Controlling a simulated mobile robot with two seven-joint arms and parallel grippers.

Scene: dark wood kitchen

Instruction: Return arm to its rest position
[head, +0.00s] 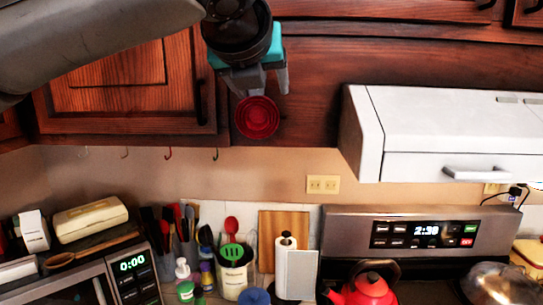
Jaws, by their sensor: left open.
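My left arm comes in from the upper left, in front of the dark wood cabinets. Its left gripper (260,88) points down with its two grey fingers apart, so it is open. A round red object (257,117) with rings shows just below the fingertips, against the dark wood. I cannot tell from this view whether it touches the fingers or lies behind them. My right gripper is not in view.
A white range hood (455,130) juts out at the right above the stove panel (425,234). A red kettle (367,290), a utensil crock (236,275) and a microwave (132,270) stand below. Cabinet doors (125,88) are close behind the arm.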

